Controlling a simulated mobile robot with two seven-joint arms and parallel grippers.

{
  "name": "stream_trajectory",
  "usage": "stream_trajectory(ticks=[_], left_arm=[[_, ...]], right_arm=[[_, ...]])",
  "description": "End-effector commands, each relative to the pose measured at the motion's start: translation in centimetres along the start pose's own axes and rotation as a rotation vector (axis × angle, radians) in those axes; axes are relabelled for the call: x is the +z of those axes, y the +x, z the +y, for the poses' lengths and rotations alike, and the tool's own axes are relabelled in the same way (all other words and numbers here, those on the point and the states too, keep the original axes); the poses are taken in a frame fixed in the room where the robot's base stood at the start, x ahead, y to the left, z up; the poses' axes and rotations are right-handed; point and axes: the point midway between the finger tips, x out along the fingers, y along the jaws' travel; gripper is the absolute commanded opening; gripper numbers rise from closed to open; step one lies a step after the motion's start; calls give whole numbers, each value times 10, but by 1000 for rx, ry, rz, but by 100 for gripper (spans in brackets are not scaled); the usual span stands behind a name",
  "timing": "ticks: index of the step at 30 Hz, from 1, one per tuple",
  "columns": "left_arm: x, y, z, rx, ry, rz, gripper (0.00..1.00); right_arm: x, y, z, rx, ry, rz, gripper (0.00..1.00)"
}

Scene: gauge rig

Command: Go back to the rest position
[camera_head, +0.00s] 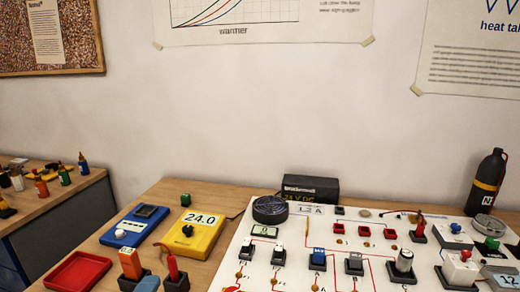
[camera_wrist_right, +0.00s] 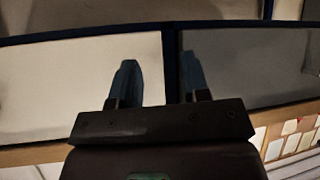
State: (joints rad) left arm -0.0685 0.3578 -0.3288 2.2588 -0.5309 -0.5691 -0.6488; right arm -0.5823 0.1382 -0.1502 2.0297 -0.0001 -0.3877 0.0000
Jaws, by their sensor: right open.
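My right gripper (camera_wrist_right: 160,85) shows in the right wrist view, with two dark fingers standing apart and nothing between them. Behind the fingers are pale and dark grey panels, not the rig.
Left of the board are a yellow meter (camera_head: 205,237) reading 24.0, a blue box (camera_head: 131,227), a red tray (camera_head: 77,273) and probes in dark holders. A black power supply (camera_head: 311,188) and a dark bottle (camera_head: 487,182) stand at the back. A side bench (camera_head: 75,192) holds small bottles.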

Motion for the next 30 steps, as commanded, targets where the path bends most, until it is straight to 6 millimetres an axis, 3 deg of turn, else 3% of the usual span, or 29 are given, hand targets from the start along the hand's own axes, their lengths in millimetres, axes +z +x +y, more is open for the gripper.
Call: stream_trajectory(ticks=[1, 6, 12, 21, 30], left_arm=[[16, -14, 17, 80, -112, -84, 46], [58, -72, 71, 332, -477, -378, 46], [79, -146, 117, 552, -797, -690, 46], [82, -217, 144, 719, -1027, -972, 46], [77, -268, 154, 824, -1162, -1175, 46]], right_arm=[[0, 0, 0, 0, -1, 0, 43], [0, 0, 1, 0, -5, -1, 43], [1, 0, 2, -1, -10, -2, 43], [1, 0, 3, -1, -13, -2, 43], [1, 0, 2, -1, -10, -1, 43]])
